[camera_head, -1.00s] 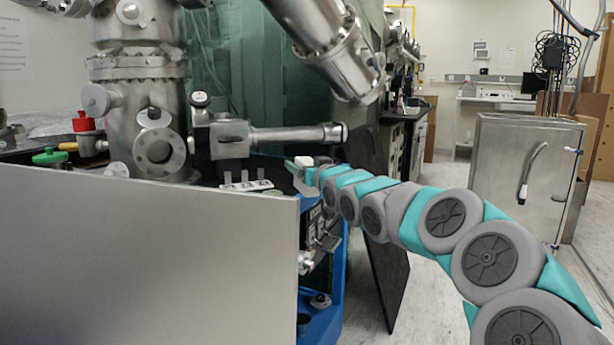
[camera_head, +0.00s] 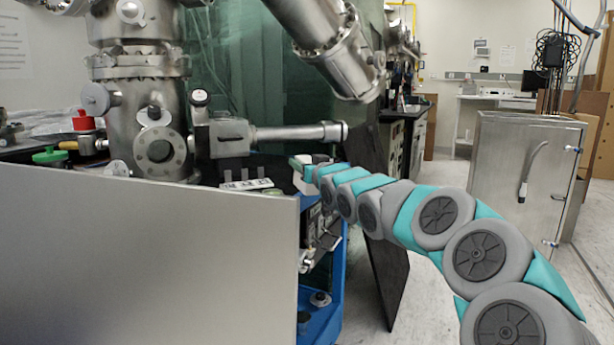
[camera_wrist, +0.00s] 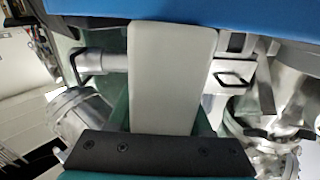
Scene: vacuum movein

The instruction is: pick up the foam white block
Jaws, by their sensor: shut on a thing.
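The white foam block (camera_wrist: 172,75) fills the middle of the wrist view as a pale, upright slab. My gripper (camera_wrist: 165,118) is shut on it, with teal finger parts showing at the block's lower sides. In the head view my gripper (camera_head: 301,163) is small and far off, at the end of my teal and grey arm, above the blue cart. Whether the block touches any surface is hard to tell.
The blue cart (camera_head: 327,318) stands below my gripper, and a blue surface (camera_wrist: 200,14) crosses the top of the wrist view. A metal tube (camera_head: 290,134) lies just above my gripper. A dark upright panel (camera_head: 388,275) is beside the cart. A grey panel (camera_head: 140,260) fills the lower left.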

